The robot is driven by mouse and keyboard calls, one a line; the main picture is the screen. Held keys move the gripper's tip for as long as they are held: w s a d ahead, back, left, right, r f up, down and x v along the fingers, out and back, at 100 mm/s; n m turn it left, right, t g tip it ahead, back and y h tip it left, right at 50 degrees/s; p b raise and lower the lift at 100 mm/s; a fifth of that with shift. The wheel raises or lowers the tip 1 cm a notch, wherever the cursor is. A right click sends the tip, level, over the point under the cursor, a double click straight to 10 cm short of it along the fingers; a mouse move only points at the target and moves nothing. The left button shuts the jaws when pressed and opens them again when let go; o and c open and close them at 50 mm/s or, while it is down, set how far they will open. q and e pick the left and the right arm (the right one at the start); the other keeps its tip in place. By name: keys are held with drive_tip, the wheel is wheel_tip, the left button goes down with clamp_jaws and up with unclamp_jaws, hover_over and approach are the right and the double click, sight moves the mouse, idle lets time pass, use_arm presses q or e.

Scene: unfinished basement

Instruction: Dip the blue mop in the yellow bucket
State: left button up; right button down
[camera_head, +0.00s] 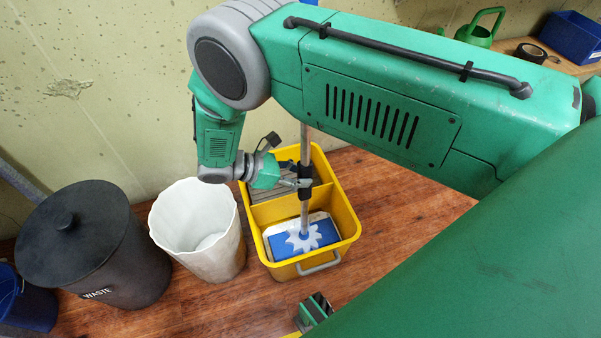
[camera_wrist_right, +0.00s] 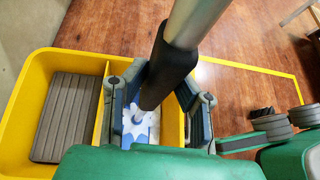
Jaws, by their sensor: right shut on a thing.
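The yellow bucket (camera_head: 347,213) stands on the wooden floor and has two compartments; its rim also shows in the wrist view (camera_wrist_right: 30,85). The blue mop (camera_head: 321,234) is upright, with its blue and white head low within the bucket's front compartment. I cannot tell whether the head touches the bottom. My right gripper (camera_head: 304,183) is shut on the black grip of the mop's handle, above the bucket. In the wrist view, my right gripper (camera_wrist_right: 160,100) has its fingers on both sides of the dark grip (camera_wrist_right: 168,72).
A white bin (camera_head: 200,235) stands just left of the bucket, and a black lidded waste bin (camera_head: 115,250) beyond it. A grey slatted insert (camera_wrist_right: 65,117) fills the bucket's other compartment. A wooden shelf with a green watering can (camera_head: 478,33) and blue box (camera_head: 568,38) is at upper right.

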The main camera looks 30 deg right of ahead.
sight(301, 162)
wheel_tip(301, 162, up, 22)
drive_tip(key=p, duration=1.6)
drive_tip(key=shift+p, duration=0.3)
